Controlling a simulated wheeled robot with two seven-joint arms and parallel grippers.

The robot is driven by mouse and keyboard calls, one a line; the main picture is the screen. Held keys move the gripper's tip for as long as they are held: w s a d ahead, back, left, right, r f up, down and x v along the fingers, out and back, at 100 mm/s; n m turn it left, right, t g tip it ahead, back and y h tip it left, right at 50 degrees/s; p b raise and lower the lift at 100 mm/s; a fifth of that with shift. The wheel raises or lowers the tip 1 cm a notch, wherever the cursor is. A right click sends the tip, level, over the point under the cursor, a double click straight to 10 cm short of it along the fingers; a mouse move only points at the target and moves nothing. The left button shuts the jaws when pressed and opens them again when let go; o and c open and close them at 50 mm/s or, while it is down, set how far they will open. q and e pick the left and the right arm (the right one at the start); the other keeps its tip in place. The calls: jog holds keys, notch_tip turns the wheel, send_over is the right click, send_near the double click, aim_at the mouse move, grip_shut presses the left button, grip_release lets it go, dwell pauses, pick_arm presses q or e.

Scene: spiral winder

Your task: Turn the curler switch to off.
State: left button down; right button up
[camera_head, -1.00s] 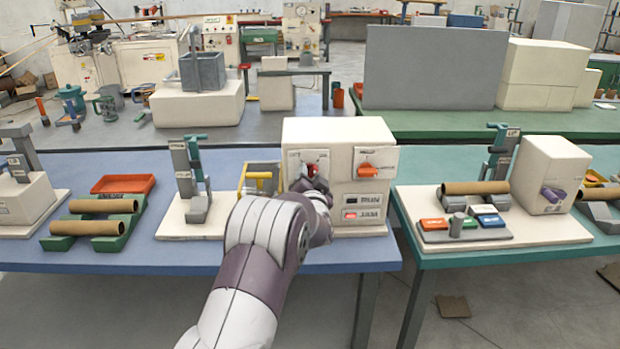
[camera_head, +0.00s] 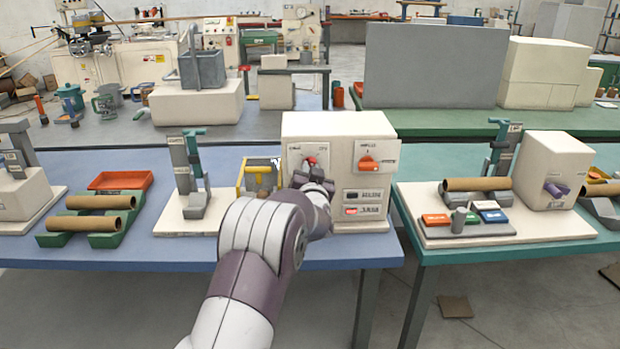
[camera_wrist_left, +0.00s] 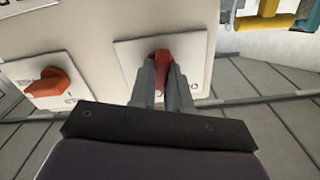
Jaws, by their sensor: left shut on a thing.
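A cream control box (camera_head: 338,128) stands on the blue table. A red knob (camera_head: 311,161) sits on its left switch plate, and an orange-red knob (camera_head: 368,163) sits on its right plate. Which one is the curler switch I cannot read. My left gripper (camera_head: 314,178) is at the left knob. In the left wrist view its two fingers (camera_wrist_left: 161,78) are shut on the red knob (camera_wrist_left: 161,58), and the other knob (camera_wrist_left: 48,88) is apart at the left. The fingers partly hide the plate's lettering. My right gripper is not in view.
Below the knobs are two small label panels, one with a red light (camera_head: 352,211). A yellow-framed holder (camera_head: 257,175) stands left of the box. A green table (camera_head: 480,243) with another machine is at the right, across a narrow gap.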

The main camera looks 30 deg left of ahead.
pick_arm(q)
jog(key=n+b, duration=0.8)
jog(key=n, duration=0.3)
jog(key=shift+f, duration=0.1)
jog(key=shift+n, duration=0.5)
jog(key=c, duration=1.1)
grip_release()
jog(key=v, duration=1.2)
jog(key=shift+s+d, duration=0.15)
jog(key=shift+s, duration=0.2)
